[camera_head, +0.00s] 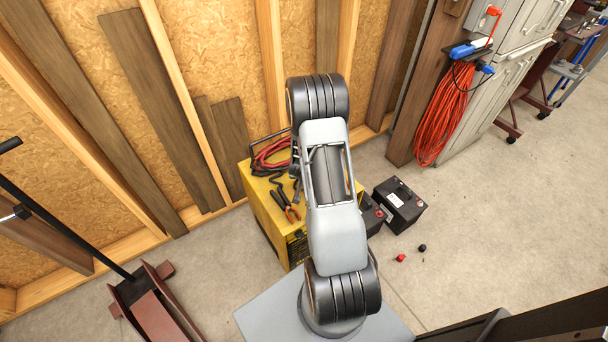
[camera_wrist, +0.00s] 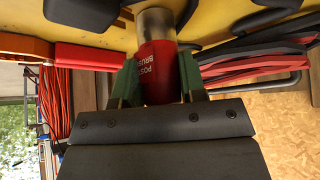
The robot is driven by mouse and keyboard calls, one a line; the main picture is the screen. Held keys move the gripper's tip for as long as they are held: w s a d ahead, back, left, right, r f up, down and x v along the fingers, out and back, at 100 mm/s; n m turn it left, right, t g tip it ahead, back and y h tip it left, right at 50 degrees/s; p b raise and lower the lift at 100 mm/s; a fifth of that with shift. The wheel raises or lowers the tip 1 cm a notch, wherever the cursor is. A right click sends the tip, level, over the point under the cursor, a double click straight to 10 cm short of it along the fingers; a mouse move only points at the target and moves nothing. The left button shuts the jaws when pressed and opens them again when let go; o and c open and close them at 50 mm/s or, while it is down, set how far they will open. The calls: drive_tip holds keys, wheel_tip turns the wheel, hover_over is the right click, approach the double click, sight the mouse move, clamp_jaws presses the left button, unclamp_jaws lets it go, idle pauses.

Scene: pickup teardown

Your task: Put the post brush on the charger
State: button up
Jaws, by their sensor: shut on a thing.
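The post brush (camera_wrist: 160,72) is a red cylinder with white lettering and a metallic end. In the wrist view my gripper (camera_wrist: 158,85) is shut on it, with a green-faced finger on each side. The metallic end points toward the yellow surface of the charger (camera_wrist: 105,15); I cannot tell whether they touch. My arm hides part of the charger, and the brush and gripper are hidden there.
A floor jack (camera_head: 155,305) stands at the lower left.

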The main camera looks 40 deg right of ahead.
drive_tip(key=shift+f, duration=0.2)
drive_tip(key=o, duration=0.9)
drive_tip(key=shift+o, duration=0.2)
drive_tip(key=shift+r, duration=0.15)
